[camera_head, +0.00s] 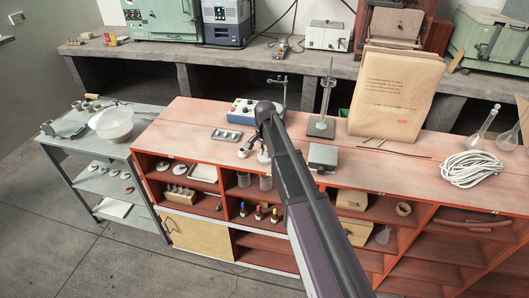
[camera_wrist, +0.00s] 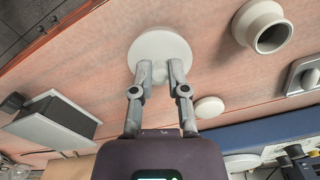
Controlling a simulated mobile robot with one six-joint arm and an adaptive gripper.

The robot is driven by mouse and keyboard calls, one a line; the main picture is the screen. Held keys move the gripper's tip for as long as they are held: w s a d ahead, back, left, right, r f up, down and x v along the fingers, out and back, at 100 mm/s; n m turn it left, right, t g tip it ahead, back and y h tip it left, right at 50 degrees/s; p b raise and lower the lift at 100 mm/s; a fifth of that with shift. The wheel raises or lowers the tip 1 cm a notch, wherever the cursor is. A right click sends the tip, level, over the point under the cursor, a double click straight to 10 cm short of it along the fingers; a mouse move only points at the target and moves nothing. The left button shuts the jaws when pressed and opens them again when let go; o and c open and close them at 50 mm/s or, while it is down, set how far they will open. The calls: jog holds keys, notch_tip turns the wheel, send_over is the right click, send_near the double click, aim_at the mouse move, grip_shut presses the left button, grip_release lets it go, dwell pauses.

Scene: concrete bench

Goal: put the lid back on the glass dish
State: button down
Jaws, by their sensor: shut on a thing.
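My gripper (camera_wrist: 160,74) is shut on the small knob of a round white lid (camera_wrist: 150,45) in the wrist view. The lid looks roughly level over the reddish bench top; I cannot tell whether it touches anything beneath. In the head view my gripper (camera_head: 254,151) is low near the front edge of the bench, and my arm covers part of this area. I cannot make out a glass dish under or beside the lid. A pale, see-through bowl (camera_head: 113,125) stands on the grey trolley at the left.
Near the lid are a white hollow cylinder (camera_wrist: 270,35), a small white disc (camera_wrist: 208,107) and a dark-topped box (camera_wrist: 60,120). On the bench (camera_head: 185,120) are a metal tray (camera_head: 226,135), a blue device (camera_head: 241,112), a stand (camera_head: 322,127), a paper bag (camera_head: 395,95) and coiled cable (camera_head: 475,169).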

jog(key=shift+c, duration=0.4)
grip_release()
dwell(0.4)
jog(key=shift+r, duration=0.15)
jog(key=shift+r+p, duration=3.4)
jog(key=shift+p, duration=0.15)
grip_shut()
jog(key=shift+f+b, duration=2.9)
